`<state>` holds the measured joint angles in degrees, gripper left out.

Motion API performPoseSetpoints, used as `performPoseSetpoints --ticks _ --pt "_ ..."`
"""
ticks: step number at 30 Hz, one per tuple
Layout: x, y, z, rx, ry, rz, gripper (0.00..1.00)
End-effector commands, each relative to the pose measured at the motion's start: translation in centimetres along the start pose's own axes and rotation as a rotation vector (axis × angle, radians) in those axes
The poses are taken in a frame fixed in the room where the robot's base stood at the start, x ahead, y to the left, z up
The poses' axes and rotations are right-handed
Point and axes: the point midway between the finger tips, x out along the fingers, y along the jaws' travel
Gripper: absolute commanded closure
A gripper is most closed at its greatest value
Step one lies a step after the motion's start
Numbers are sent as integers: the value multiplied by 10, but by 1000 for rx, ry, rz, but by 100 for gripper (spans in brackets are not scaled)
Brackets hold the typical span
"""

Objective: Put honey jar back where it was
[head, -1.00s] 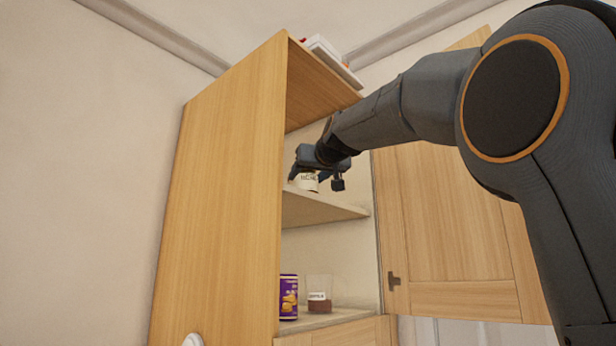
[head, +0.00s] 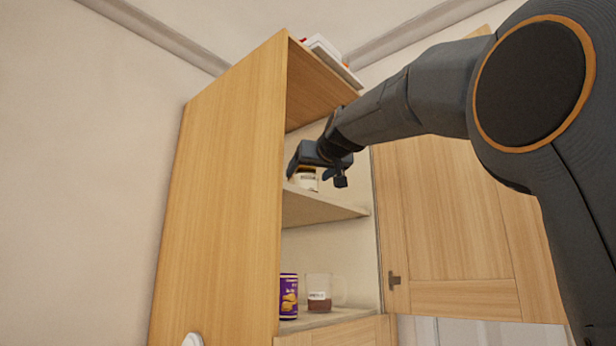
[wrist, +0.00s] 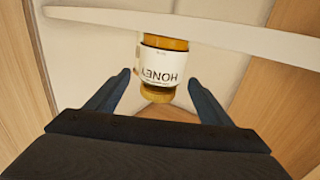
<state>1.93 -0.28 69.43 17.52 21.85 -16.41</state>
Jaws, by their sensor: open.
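The honey jar (head: 306,183) is on the upper shelf (head: 312,208) of the open wooden cabinet, partly hidden by my gripper in the head view. In the wrist view the jar (wrist: 162,65) shows amber glass, a white label with upside-down lettering and a golden lid toward the bottom of the picture. My gripper (head: 315,178) is at the shelf's opening, in front of the jar. In the wrist view my gripper (wrist: 159,78) is open, its fingers apart with visible gaps on both sides of the jar's lid end.
On the lower shelf (head: 330,316) stand a purple can (head: 289,296) and a glass mug (head: 319,292) with dark contents. A cabinet door (head: 450,240) is open at the right. The cabinet's side panel (head: 220,200) is close left of my gripper. Books (head: 328,55) lie on top.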

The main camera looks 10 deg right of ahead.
Motion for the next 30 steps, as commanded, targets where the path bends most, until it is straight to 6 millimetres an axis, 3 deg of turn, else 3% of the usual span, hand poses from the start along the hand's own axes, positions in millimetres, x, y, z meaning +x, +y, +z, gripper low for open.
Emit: performPoseSetpoints --ticks 9,15,21,30 --pt "-66 0 2 -1 4 1 26" --pt "-96 0 1 0 2 1 26" --pt "-107 0 1 0 1 0 26" --pt "-108 0 1 0 0 0 26"
